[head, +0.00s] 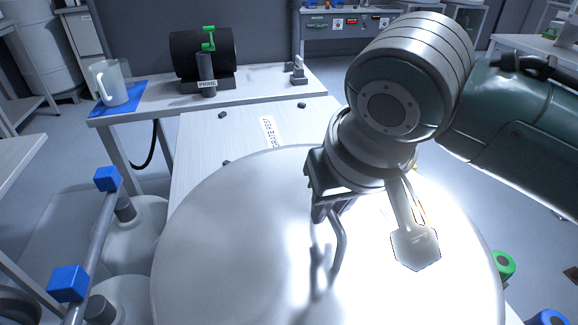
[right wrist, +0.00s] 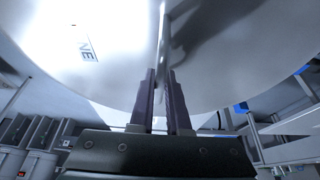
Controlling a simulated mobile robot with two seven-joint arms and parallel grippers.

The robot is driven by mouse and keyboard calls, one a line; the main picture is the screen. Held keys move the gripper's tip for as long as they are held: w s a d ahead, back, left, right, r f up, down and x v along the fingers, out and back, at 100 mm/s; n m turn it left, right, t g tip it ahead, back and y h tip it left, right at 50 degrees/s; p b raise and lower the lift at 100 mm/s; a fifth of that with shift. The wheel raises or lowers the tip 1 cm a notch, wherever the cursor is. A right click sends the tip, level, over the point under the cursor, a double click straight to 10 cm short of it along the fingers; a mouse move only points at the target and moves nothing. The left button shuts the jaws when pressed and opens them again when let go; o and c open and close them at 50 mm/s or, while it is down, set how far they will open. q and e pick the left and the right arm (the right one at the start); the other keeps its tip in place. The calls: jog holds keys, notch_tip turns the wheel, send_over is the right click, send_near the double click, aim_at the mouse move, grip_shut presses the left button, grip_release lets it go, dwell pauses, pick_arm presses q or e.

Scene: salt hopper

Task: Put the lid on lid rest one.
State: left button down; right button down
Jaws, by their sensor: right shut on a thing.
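The lid (head: 225,235) is a large round pale grey disc filling the lower middle of the head view. A bent bar handle (head: 340,245) stands up from it. My right gripper (head: 325,212) is over the lid and shut on this handle. In the right wrist view the gripper's two dark fingers (right wrist: 162,105) close on the thin handle against the lid's pale face (right wrist: 105,80). What lies under the lid is hidden, and I cannot make out lid rest one. My left gripper is not in view.
A table behind the lid has a "CRATE REST" label (head: 268,132) and small dark pegs. A farther bench holds a jug (head: 111,82) on a blue mat and a dark drum (head: 202,52). A rail with blue blocks (head: 107,179) stands left; green and blue caps show right.

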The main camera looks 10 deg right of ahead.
aim_at(325, 238)
jog(key=shift+f+b, duration=0.75)
jog(key=shift+f, duration=2.2)
jog(key=shift+f, duration=0.1)
jog(key=c, duration=0.9)
grip_release()
jog(key=shift+f, duration=0.1)
